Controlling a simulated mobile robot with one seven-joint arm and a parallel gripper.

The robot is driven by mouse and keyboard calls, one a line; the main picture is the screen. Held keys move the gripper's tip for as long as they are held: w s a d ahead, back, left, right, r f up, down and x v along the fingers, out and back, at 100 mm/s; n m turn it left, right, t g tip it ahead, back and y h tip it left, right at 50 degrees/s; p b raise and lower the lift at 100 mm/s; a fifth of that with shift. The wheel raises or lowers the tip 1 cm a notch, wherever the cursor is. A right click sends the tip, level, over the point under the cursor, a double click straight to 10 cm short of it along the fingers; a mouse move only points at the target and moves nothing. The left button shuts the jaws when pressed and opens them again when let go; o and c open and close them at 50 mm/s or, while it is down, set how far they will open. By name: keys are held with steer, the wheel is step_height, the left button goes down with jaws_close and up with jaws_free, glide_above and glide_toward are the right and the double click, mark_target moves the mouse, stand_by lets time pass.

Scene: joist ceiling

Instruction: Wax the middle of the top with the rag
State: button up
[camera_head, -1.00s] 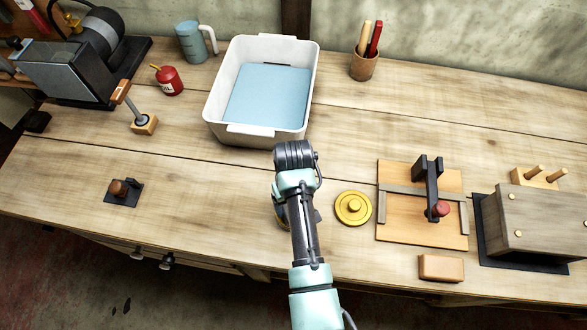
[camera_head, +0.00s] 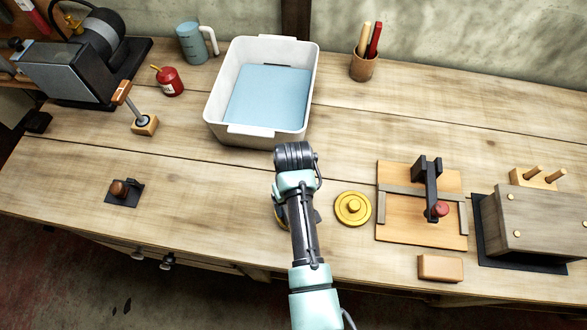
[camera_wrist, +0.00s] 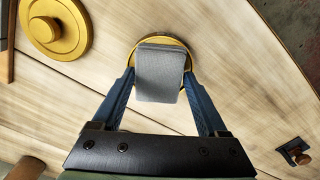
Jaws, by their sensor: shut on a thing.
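My gripper (camera_wrist: 160,88) is shut on a grey, flat, folded-looking pad, which I take to be the rag (camera_wrist: 160,75). The rag is over a round gold-rimmed tin (camera_wrist: 187,48) and covers most of it; I cannot tell whether it touches the inside. The tin's gold lid with a knob (camera_head: 353,208) lies on the wooden bench top (camera_head: 210,190) to the right of my arm, and also shows in the wrist view (camera_wrist: 55,28). In the head view my arm hides the rag and nearly all of the tin.
A white tub (camera_head: 215,105) with a blue bottom stands behind my arm. A wooden board with a clamp (camera_head: 395,225), a tan block (camera_head: 440,267) and a wooden box (camera_head: 545,225) are to the right. A small knobbed piece (camera_head: 123,192) sits left. Bench between is clear.

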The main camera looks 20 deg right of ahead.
steer(key=shift+s+f, duration=0.1)
step_height(320, 180, up, 7)
steer(key=p, duration=0.7)
stand_by(1.0)
